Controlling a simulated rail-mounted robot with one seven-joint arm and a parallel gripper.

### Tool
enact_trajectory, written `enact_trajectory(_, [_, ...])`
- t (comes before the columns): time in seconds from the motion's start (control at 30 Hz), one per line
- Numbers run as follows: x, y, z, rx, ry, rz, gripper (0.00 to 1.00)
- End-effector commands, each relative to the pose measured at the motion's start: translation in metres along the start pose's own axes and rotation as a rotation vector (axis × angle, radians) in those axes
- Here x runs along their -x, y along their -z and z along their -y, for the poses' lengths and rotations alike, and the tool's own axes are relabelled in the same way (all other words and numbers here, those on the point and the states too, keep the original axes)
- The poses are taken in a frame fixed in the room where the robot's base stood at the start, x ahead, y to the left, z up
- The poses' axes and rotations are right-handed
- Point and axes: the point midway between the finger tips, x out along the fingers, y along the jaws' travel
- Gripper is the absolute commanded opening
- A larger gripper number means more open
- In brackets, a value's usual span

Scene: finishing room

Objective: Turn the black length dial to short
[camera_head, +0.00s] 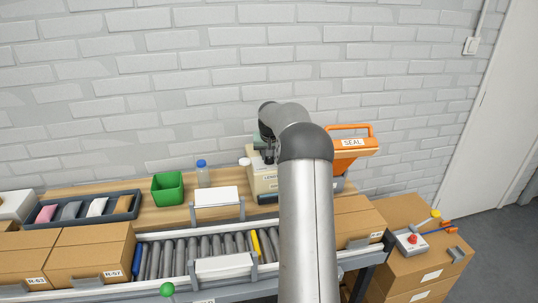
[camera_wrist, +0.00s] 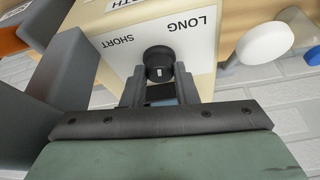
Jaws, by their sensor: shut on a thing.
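The black length dial (camera_wrist: 157,55) is a round knob on the white label plate of a beige machine (camera_wrist: 88,14). The words LONG and SHORT are printed beside it and appear upside down in the wrist view. A small white mark shows on the dial; I cannot tell which word it points to. My gripper (camera_wrist: 160,82) is shut on the dial, one grey finger on each side. In the head view, the beige machine (camera_head: 260,182) stands on the wooden bench, and my arm hides the dial and most of my gripper (camera_head: 264,151).
An orange sealer (camera_head: 352,150) marked SEAL stands right of the machine. A white round cap (camera_wrist: 264,45) is close by in the wrist view. A green bin (camera_head: 167,189) and a blue-capped bottle (camera_head: 203,175) stand to the left. A roller conveyor (camera_head: 190,256) with cartons runs in front.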

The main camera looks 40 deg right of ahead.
Motion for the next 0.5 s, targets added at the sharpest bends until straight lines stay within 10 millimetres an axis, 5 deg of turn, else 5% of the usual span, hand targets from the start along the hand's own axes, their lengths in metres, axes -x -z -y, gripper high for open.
enact_trajectory(0.5, [0.0004,0.0002,-0.0001,0.048,0.020,0.000,0.04])
